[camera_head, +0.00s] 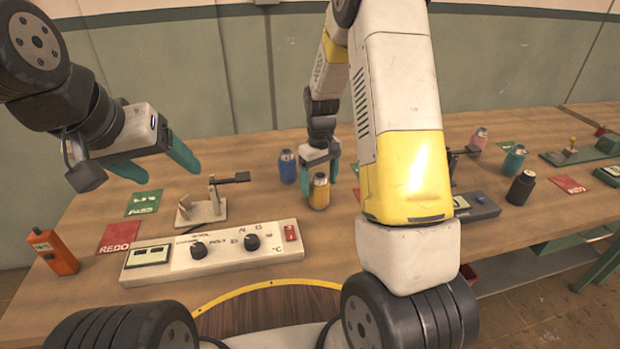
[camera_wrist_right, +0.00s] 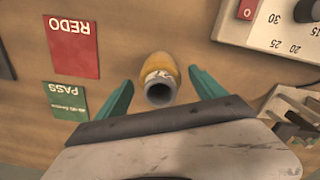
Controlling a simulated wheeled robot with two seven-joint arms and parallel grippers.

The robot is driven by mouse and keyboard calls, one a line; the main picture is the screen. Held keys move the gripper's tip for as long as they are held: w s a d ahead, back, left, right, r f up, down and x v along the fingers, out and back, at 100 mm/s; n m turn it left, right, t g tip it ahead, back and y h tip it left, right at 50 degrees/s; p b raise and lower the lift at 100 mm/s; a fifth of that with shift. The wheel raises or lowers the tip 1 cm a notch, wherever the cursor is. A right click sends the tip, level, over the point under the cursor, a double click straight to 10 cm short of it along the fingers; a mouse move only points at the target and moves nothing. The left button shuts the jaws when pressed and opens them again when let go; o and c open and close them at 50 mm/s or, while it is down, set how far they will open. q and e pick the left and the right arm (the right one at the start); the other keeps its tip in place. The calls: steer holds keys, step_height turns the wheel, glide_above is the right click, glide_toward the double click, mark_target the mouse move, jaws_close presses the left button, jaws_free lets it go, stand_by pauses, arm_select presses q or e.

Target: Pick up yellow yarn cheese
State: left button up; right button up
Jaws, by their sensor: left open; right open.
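The yellow yarn cheese (camera_head: 319,193) is a small yellow spool with a pale, hollow top, standing upright on the wooden table. In the right wrist view the yellow yarn cheese (camera_wrist_right: 161,72) shows its dark round opening between the fingers. My right gripper (camera_head: 320,163) is open, pointing down just behind and above the spool; in the right wrist view its two teal fingers (camera_wrist_right: 158,95) lie on either side of it, with gaps visible. My left gripper (camera_head: 157,168) is open and empty over the left part of the table.
A blue spool (camera_head: 288,167) stands close to the left of the yellow one. A control panel (camera_head: 215,254) with knobs lies in front. A metal stand (camera_head: 200,208) and an orange device (camera_head: 52,251) are left. A black spool (camera_head: 521,188) stands right.

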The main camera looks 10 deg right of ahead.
steer(key=shift+f, duration=1.3)
steer(key=c, duration=1.5)
steer(key=shift+r, duration=0.1)
steer(key=shift+r, duration=0.55)
step_height(320, 180, up, 2)
steer(key=shift+r, duration=0.1)
steer(key=shift+s+a+r, duration=0.1)
steer(key=shift+s+r, duration=0.05)
steer(key=shift+s, duration=0.55)
steer(key=shift+s+a+r, duration=0.2)
steer(key=shift+s+a, duration=0.05)
steer(key=shift+s, duration=2.2)
steer(key=shift+s+a+r, duration=0.25)
steer(key=shift+s+a, duration=0.05)
steer(key=shift+s, duration=2.2)
steer(key=shift+s+a+r, duration=0.2)
steer(key=shift+s+a, duration=0.05)
steer(key=shift+s, duration=2.2)
